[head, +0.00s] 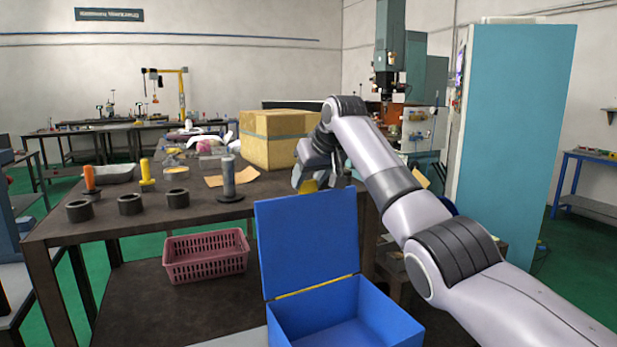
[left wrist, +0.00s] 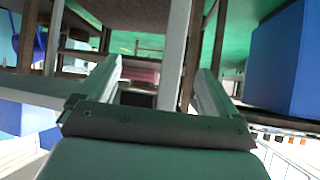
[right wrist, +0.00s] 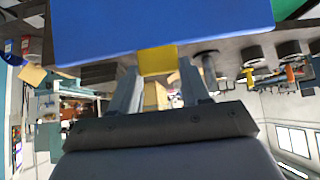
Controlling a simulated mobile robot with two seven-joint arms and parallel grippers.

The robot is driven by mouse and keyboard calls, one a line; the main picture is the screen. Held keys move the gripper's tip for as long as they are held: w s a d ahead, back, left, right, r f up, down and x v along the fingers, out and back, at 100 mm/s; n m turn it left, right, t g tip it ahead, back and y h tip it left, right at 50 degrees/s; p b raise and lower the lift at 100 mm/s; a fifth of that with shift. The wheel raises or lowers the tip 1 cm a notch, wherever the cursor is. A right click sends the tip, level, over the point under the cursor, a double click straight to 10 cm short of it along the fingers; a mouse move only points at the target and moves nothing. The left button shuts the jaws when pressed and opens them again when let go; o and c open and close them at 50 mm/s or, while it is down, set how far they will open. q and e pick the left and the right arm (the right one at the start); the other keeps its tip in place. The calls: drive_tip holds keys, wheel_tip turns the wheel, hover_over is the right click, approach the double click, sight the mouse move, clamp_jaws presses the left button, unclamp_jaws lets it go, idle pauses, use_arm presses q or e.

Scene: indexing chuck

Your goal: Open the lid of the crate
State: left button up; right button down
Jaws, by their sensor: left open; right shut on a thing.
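The blue crate (head: 385,312) stands low at the front centre in the head view. Its blue lid (head: 308,237) is raised, standing nearly upright from the yellow hinge line at the crate's back edge. My right gripper (head: 314,182) is behind the lid's top edge, shut on the yellow tab (head: 309,186) there. In the right wrist view the yellow tab (right wrist: 157,61) sits between the fingertips, with the blue lid (right wrist: 160,28) above it. My left gripper (left wrist: 158,80) is open and empty; it is outside the head view. A blue box side (left wrist: 285,60) shows at its right, probably the crate.
A dark workbench (head: 130,215) behind the crate carries several black rings, orange and yellow handles, a grey post (head: 229,178) and a cardboard box (head: 275,140). A pink basket (head: 206,256) sits on the lower shelf left of the crate. A teal cabinet (head: 515,140) stands at the right.

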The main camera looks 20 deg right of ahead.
drive_tip(key=shift+a+r, duration=0.1)
drive_tip(key=shift+r, duration=0.15)
drive_tip(key=c, duration=0.5)
unclamp_jaws()
drive_tip(key=shift+f, duration=0.1)
drive_tip(key=shift+s+r+b, duration=0.35)
drive_tip(key=shift+s+r, duration=0.05)
drive_tip(key=b+v, duration=0.1)
drive_tip(key=v, duration=0.5)
drive_tip(key=shift+b, duration=0.3)
drive_tip(key=shift+s, duration=0.1)
